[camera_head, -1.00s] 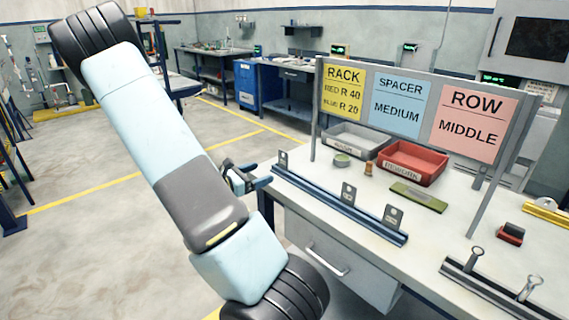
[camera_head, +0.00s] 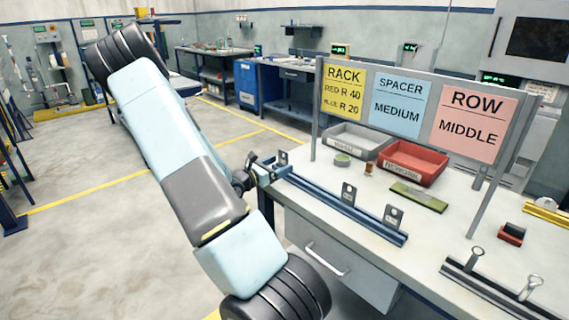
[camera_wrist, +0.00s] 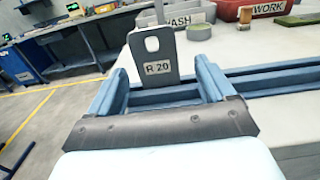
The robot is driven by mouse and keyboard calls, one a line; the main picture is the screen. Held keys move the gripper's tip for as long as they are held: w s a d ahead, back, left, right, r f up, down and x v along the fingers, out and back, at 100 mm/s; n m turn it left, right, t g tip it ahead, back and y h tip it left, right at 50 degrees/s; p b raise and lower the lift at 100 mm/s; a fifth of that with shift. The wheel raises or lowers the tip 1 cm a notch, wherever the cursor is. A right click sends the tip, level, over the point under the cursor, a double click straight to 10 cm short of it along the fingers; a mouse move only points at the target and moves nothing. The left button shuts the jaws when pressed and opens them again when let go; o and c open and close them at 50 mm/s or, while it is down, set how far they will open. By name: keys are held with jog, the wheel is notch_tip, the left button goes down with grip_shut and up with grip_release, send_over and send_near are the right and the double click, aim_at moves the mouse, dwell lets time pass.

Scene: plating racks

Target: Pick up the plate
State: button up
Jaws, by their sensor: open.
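A grey plate (camera_wrist: 155,50) with a hole near its top and an "R 20" label stands upright in the blue rail in the wrist view. My gripper (camera_wrist: 163,85) is open, with one finger on each side of the plate as seen there; I cannot tell whether either finger touches it. In the head view this plate (camera_head: 283,158) stands at the left end of the blue rail (camera_head: 335,200), with my gripper (camera_head: 268,172) right by it. Two more grey plates, a middle one (camera_head: 348,194) and a right one (camera_head: 392,216), stand farther along the rail.
A sign board (camera_head: 415,105) reads rack red R 40, blue R 20, spacer medium, row middle. A dark rail (camera_head: 490,290) with pegs lies front right.

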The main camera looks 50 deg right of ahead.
aim_at(283, 161)
jog(key=d, duration=0.5)
jog(key=shift+s, duration=0.1)
jog(key=c, duration=1.1)
jog(key=shift+r, duration=0.1)
jog(key=shift+c, duration=0.2)
jog(key=shift+r, duration=0.2)
jog(key=r, duration=0.3)
jog(key=shift+s+a, duration=0.1)
jog(key=shift+a, duration=0.1)
jog(key=s+a+r, duration=0.7)
jog(key=a+r, duration=0.2)
jog(key=a, duration=0.2)
jog(key=shift+a+r, duration=0.2)
jog(key=shift+a, duration=0.1)
jog(key=shift+s, duration=0.1)
